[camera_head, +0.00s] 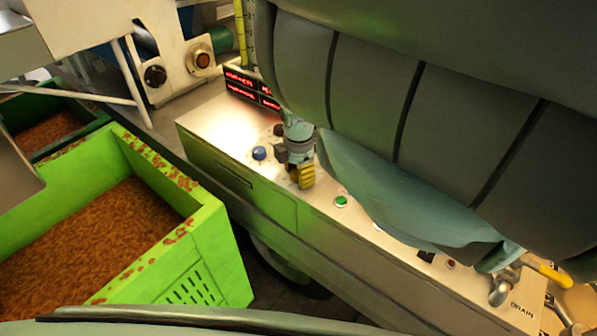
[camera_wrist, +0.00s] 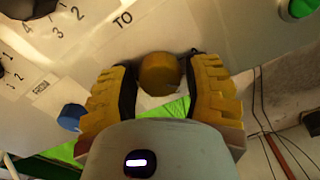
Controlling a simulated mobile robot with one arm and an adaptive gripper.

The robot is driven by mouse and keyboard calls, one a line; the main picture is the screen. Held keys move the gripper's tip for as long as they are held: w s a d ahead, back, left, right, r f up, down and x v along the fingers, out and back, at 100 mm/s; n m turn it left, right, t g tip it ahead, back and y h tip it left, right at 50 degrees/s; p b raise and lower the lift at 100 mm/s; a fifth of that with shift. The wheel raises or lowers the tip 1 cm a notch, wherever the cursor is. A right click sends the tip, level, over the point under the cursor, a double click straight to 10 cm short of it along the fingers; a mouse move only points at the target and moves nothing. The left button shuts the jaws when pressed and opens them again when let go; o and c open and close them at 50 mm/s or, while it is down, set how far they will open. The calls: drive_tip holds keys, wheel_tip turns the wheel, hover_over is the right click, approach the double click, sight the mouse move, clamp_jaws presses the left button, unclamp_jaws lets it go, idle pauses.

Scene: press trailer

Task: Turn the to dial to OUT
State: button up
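The dial (camera_wrist: 160,73) is a round yellow-brown knob on the pale panel, below and right of the printed "TO" label (camera_wrist: 122,19) in the wrist view. My gripper (camera_wrist: 160,77) has its two yellow, black-padded fingers on either side of the dial. The pads are very near the dial's sides; whether they touch it I cannot tell. In the head view my gripper (camera_head: 302,177) points down at the panel top (camera_head: 225,135) and hides the dial. No "OUT" marking or pointer position is readable.
A blue knob (camera_wrist: 71,117) is left of my gripper, and a green button (camera_wrist: 301,8) is at upper right. Black knobs (camera_wrist: 27,6) are at upper left. Red displays (camera_head: 252,86) stand behind the panel. A green crate (camera_head: 215,245) is at left. The large grey ribbed body (camera_head: 370,75) overhangs the panel.

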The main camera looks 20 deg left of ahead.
drive_tip(key=c, duration=0.8)
drive_tip(key=shift+o, duration=0.2)
